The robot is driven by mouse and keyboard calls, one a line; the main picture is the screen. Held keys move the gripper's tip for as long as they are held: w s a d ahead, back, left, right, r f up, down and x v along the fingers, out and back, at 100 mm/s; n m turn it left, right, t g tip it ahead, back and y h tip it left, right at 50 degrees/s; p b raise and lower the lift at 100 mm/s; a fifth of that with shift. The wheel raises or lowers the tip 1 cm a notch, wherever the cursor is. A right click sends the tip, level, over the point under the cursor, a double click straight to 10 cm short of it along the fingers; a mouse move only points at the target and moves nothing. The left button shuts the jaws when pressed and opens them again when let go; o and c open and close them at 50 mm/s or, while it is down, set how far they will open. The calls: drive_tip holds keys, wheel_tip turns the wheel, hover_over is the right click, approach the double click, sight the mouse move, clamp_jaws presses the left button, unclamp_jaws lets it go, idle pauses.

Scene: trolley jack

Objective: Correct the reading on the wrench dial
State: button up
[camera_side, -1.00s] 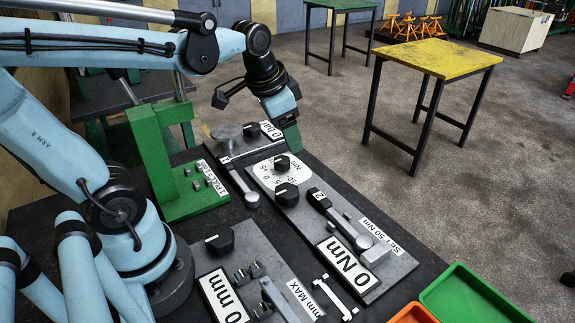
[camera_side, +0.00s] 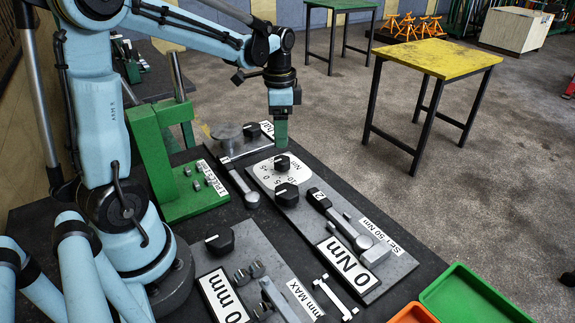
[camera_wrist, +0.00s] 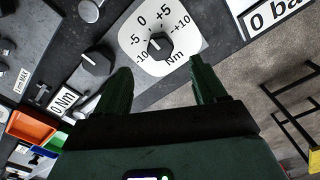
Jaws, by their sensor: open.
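The wrench panel (camera_side: 330,222) carries a white dial scale marked from -10 to +10 Nm (camera_wrist: 187,22), with a black knob (camera_wrist: 160,46) at its middle. The same knob (camera_side: 282,163) shows in the side view. A light mark lies on the knob, but its exact reading is unclear. A second black knob (camera_side: 286,194) sits beside the scale. A wrench (camera_side: 345,230) lies on the panel near a "0 Nm" display (camera_side: 349,267) and a "Set 50 Nm" label (camera_side: 381,234). My gripper (camera_side: 281,142) points down just above the scale's knob, its green fingers open and apart from it.
A "0 bar" label (camera_wrist: 277,15) and another black knob (camera_side: 252,130) lie behind the panel. A green press frame (camera_side: 155,160) stands left. A "0 mm" panel (camera_side: 245,255) is in front. Green (camera_side: 470,297) and orange (camera_side: 412,315) trays sit at front right.

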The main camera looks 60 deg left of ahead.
sight(281, 160)
wheel_tip(281, 160, down, 8)
drive_tip(key=shift+f, duration=0.1)
idle(0.4)
drive_tip(key=shift+c, duration=0.3)
drive_tip(key=c, duration=1)
drive_tip(key=shift+n, duration=0.3)
drive_tip(key=n, duration=0.4)
drive_tip(key=shift+d, duration=0.1)
drive_tip(key=shift+n, duration=2)
